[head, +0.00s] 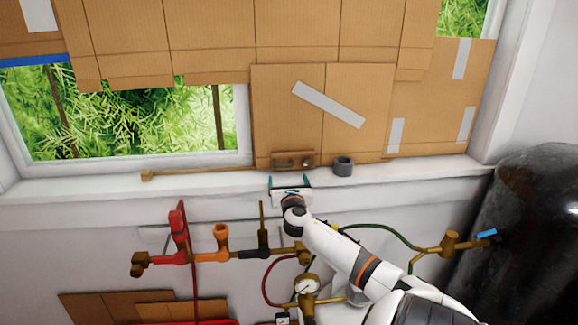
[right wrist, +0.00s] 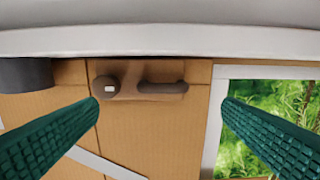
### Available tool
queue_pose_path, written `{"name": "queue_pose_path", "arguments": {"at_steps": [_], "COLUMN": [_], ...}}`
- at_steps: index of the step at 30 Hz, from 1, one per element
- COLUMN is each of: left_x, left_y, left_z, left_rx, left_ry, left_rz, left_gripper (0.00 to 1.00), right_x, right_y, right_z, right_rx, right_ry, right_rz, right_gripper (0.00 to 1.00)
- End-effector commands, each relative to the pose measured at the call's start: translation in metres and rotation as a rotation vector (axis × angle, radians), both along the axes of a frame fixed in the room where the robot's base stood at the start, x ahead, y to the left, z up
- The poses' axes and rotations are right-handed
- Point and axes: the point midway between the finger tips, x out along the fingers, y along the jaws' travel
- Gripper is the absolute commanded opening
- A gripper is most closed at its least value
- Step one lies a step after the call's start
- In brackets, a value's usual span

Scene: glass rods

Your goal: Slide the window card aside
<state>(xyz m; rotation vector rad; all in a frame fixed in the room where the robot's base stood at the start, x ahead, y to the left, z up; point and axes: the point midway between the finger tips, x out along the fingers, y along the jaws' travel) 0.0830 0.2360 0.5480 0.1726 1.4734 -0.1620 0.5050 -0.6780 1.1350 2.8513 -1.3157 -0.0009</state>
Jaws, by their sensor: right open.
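The window card (head: 290,128) is a brown cardboard panel with a strip of silver tape across it. It stands upright against the window, with bare window to its left. A small brown plate with a dark handle (head: 293,160) is fixed near its lower edge. In the right wrist view, the handle (right wrist: 162,87) shows beside a round knob (right wrist: 105,87), between the fingers' lines. My right gripper (head: 289,183) is open and empty, with teal fingers pointing at the handle, just in front of and below it, apparently apart from it. My left gripper is not in view.
A dark tape roll (head: 343,166) sits on the white sill right of the handle. A thin wooden stick (head: 195,173) lies along the sill to the left. Below are a brass and red pipe fitting (head: 195,257), a gauge (head: 307,285) and hoses. A black tank (head: 530,230) stands right.

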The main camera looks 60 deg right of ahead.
Motion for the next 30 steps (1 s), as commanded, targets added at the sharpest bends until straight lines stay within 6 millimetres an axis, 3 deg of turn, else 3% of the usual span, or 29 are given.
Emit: {"name": "queue_pose_path", "arguments": {"at_steps": [6,26,30], "left_x": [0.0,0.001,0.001], "left_y": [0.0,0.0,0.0], "left_z": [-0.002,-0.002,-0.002], "left_rx": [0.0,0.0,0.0], "left_ry": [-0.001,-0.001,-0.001], "left_rz": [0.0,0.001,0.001], "left_gripper": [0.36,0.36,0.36], "right_x": [-0.013,-0.014,-0.018], "right_y": [0.015,0.017,0.036], "right_z": [-0.001,-0.001,-0.022], "right_rx": [0.001,0.003,0.113], "right_ry": [0.001,-0.001,-0.049], "right_rz": [0.0,0.0,0.0], "right_gripper": [0.89,0.89,0.89]}}
